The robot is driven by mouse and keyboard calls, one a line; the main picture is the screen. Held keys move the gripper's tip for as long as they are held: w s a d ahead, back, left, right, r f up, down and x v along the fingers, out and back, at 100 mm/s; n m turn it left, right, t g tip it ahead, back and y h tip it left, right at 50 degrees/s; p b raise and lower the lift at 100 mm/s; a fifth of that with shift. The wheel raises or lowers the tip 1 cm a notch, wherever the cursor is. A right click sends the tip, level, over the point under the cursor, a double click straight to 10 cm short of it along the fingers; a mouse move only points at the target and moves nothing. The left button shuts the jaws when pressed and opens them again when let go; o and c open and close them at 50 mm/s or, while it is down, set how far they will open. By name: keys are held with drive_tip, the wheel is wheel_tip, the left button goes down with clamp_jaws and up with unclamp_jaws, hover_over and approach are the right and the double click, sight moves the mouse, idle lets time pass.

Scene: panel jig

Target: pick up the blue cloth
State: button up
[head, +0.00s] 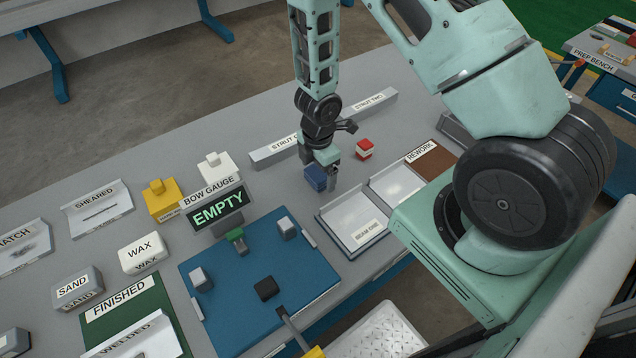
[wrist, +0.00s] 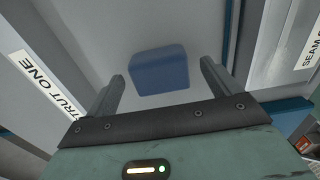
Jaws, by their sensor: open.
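The blue cloth (head: 315,177) looks like a small folded blue block on the grey bench, near the middle of the head view. My gripper (head: 326,172) is right at it in that view, with a finger showing just to the cloth's right. In the wrist view the cloth (wrist: 159,69) lies ahead of my gripper (wrist: 162,82), in line with the gap between the two spread fingers. The fingers are open and nothing is held. I cannot tell whether a finger touches the cloth.
A red block (head: 364,148) stands just right of my gripper. The strut one bar (head: 268,153) lies behind left, and the beam one tray (head: 346,222) is in front right. The bow gauge sign (head: 217,207) reads EMPTY. Bare bench lies left of the cloth.

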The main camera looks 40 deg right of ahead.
drive_tip(key=shift+f+b, duration=0.4)
drive_tip(key=shift+f, duration=0.45)
drive_tip(key=shift+r, duration=0.1)
drive_tip(key=c, duration=1.1)
drive_tip(key=shift+c, duration=0.2)
wheel_tip(320, 180, up, 28)
drive_tip(key=p, duration=2.3)
